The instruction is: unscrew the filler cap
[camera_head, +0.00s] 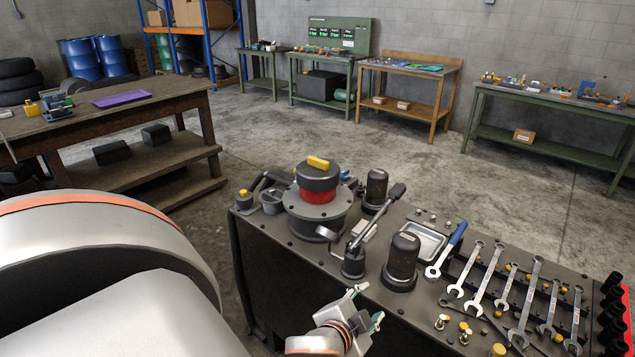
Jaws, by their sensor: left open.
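A dark round cap with a yellow grip bar (318,163) sits on a red band at the top of a dark grey cylindrical housing (320,213); it looks like the filler cap. It stands at the back left of the dark bench top. My left gripper (367,304) is open and empty at the bench's front edge, below and to the right of the housing, well apart from the cap. My right gripper is not in view.
A metal tray (421,243), several wrenches (483,288) and small fittings lie to the right. A wooden workbench (110,115) is at the left.

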